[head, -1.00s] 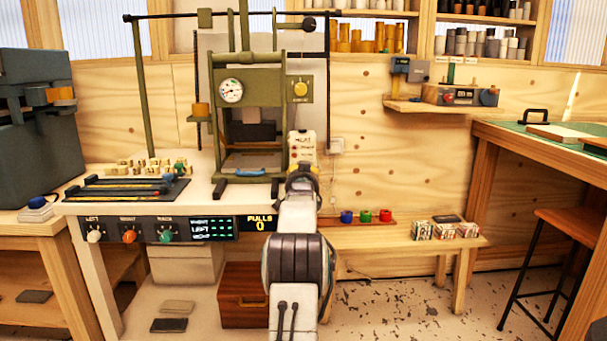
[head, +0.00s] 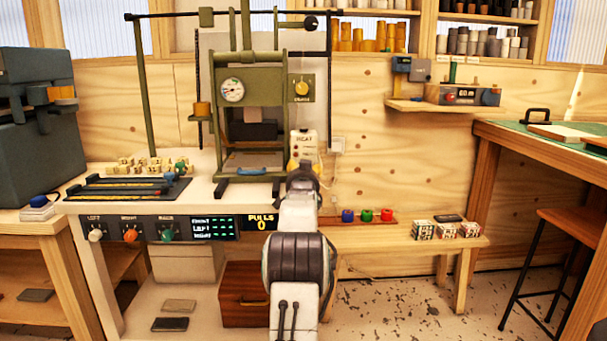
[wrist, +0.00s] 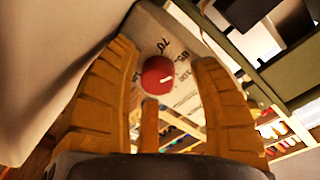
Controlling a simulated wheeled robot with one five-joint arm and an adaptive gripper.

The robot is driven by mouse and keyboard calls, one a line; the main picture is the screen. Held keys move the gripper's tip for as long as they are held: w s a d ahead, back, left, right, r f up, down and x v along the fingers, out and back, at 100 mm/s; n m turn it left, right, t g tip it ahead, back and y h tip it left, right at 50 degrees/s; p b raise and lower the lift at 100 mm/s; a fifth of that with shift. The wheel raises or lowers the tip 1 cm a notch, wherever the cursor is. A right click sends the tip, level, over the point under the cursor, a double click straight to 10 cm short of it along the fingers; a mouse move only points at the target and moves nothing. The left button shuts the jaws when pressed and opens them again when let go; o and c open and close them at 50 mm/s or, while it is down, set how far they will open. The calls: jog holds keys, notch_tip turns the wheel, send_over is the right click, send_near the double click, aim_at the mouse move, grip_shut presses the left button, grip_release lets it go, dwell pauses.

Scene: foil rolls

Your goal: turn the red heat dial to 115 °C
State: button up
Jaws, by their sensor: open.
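The red heat dial (wrist: 157,76) is in the middle of the wrist view, on a pale plate (wrist: 148,38) with printed numbers. A white mark on the dial points right in that view. I can read a 70 above it; the other numbers are hard to read. My gripper (wrist: 165,58) is open, with one yellow finger on each side of the dial and gaps showing. I cannot tell how far the fingertips are from the plate. In the head view the HEAT box (head: 304,143) stands right of the green press, and my arm hides the dial.
The green press (head: 250,110) stands just left of the HEAT box, its frame close to my gripper. A low bench (head: 390,238) to the right holds blue, green and red spools and several small boxes. The plywood wall is behind.

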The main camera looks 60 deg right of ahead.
jog(key=shift+s+a, duration=0.1)
jog(key=v, duration=1.1)
jog(key=shift+a, duration=0.35)
jog(key=shift+s, duration=0.15)
jog(key=d+n, duration=0.1)
jog(key=w+d+n+p, duration=0.1)
jog(key=n, duration=0.1)
jog(key=d+n+p, duration=0.1)
jog(key=shift+w+d+f, duration=0.15)
jog(key=shift+w+d, duration=0.2)
jog(key=shift+w, duration=0.05)
jog(key=shift+w+d+f+n+h, duration=0.15)
jog(key=shift+w+d+n+h, duration=0.25)
jog(key=shift+n, duration=0.3)
jog(key=shift+b+x, duration=1.45)
jog(key=shift+x, duration=2.05)
